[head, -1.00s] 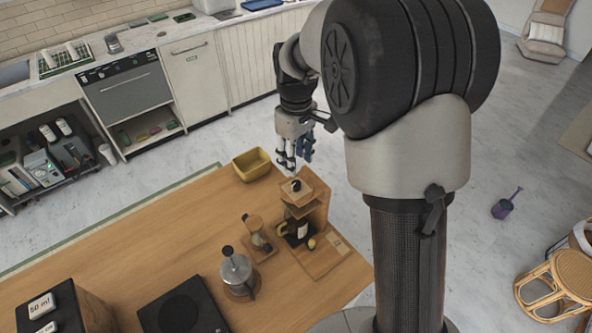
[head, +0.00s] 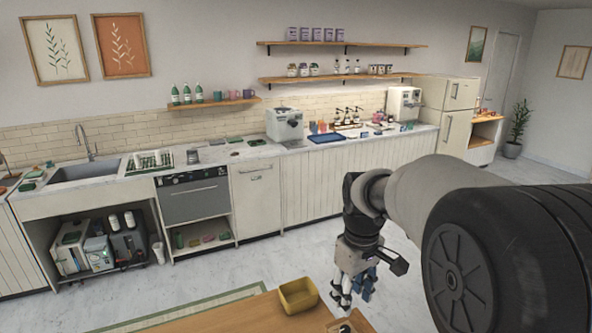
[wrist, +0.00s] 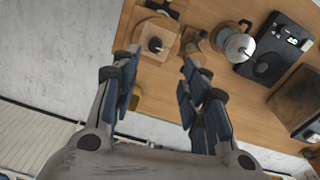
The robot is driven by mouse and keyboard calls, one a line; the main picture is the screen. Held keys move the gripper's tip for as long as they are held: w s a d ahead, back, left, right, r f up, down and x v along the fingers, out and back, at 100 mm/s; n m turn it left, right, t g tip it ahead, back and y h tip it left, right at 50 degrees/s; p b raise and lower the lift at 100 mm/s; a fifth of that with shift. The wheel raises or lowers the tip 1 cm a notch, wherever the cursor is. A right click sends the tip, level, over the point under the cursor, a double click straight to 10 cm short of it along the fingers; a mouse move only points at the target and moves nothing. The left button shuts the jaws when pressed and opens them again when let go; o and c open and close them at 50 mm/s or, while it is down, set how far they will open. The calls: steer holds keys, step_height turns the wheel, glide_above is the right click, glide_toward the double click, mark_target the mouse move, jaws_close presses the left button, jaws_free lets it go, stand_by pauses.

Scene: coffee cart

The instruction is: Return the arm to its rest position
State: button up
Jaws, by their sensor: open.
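My gripper (head: 352,291) hangs fingers-down in the head view, just right of the yellow bin and above the table's far edge. Its fingers are apart with nothing between them. In the wrist view my gripper (wrist: 155,85) also shows open and empty. Beyond its fingers lie the wooden table (wrist: 204,100) and a wooden dripper stand (wrist: 158,40) with a dark-topped knob. The fingers are apart from these things.
A yellow bin (head: 298,296) sits at the table's far corner. A moka pot or kettle (wrist: 236,46) and a black scale (wrist: 284,40) stand on the table. The long counter (head: 310,186) runs along the wall. Open floor (head: 250,262) lies between.

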steer(key=s+f+m+t+b, duration=0.2)
steer(key=s+b, duration=0.4)
steer(key=s, duration=0.6)
steer(key=s+f+m+t+b, duration=0.2)
steer(key=s+f+m+b, duration=0.2)
steer(key=s, duration=0.9)
steer(key=shift+s+d+f+b, duration=0.15)
steer(key=shift+f+b, duration=0.2)
steer(key=shift+b, duration=0.6)
